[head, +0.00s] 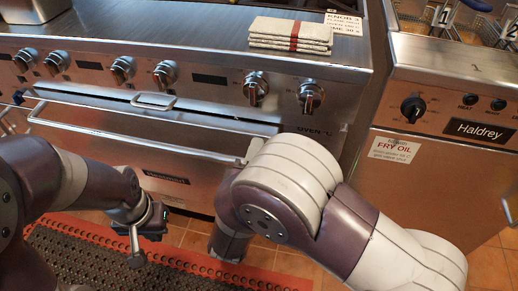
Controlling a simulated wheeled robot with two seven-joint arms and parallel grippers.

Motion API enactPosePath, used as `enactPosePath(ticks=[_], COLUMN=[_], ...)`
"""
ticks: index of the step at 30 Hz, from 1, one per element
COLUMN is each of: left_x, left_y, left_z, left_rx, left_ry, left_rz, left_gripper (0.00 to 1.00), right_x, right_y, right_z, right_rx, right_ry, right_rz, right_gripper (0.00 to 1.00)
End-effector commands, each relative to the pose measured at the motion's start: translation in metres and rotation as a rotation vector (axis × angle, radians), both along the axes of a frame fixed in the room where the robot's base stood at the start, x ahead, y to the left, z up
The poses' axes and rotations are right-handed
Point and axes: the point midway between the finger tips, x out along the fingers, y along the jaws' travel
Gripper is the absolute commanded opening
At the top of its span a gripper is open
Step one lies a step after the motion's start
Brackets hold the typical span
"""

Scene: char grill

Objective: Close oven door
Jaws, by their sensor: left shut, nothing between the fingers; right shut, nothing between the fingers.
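The oven door (200,180) is a stainless steel front panel below the knob row, with a long bar handle (130,131) across its upper part and a dark label in its middle. It looks upright and near the oven front. I cannot tell whether a narrow gap remains along its top edge. My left gripper (136,250) is shut and empty, low in front of the door's lower left part and apart from the handle. My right arm covers the door's right part and the right end of the handle. My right gripper is hidden behind that arm.
A row of several knobs (255,88) runs above the door. Folded towels (291,34) lie on the steel top. A fryer cabinet (440,150) stands at the right. A red-edged black mat (75,250) lies on the tiled floor below.

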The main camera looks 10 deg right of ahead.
Motion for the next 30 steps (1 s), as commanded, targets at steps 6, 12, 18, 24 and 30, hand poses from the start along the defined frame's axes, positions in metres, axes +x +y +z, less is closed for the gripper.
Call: enactPosePath(ticks=[6,12,18,24,30], left_x=[0.0,0.0,0.0,0.0,0.0], left_y=[0.0,0.0,0.0,0.0,0.0], left_z=[-0.003,-0.002,0.027,0.041,0.038], left_rx=[0.0,0.0,0.0,0.0,0.0], left_ry=[0.0,0.0,0.0,0.0,0.0], left_rz=[0.0,0.0,0.0,0.0,0.0], left_gripper=[0.0,0.0,0.0,0.0,0.0], right_x=[-0.003,-0.003,0.012,0.029,0.029], right_y=[0.002,0.002,-0.004,-0.01,-0.01], right_z=[0.001,0.001,0.014,0.009,0.005], right_rx=[0.0,0.0,0.009,0.025,0.026], right_ry=[0.0,0.0,0.031,0.068,0.068], right_rz=[-0.001,-0.001,-0.003,-0.002,-0.001], right_gripper=[0.0,0.0,0.0,0.0,0.0])
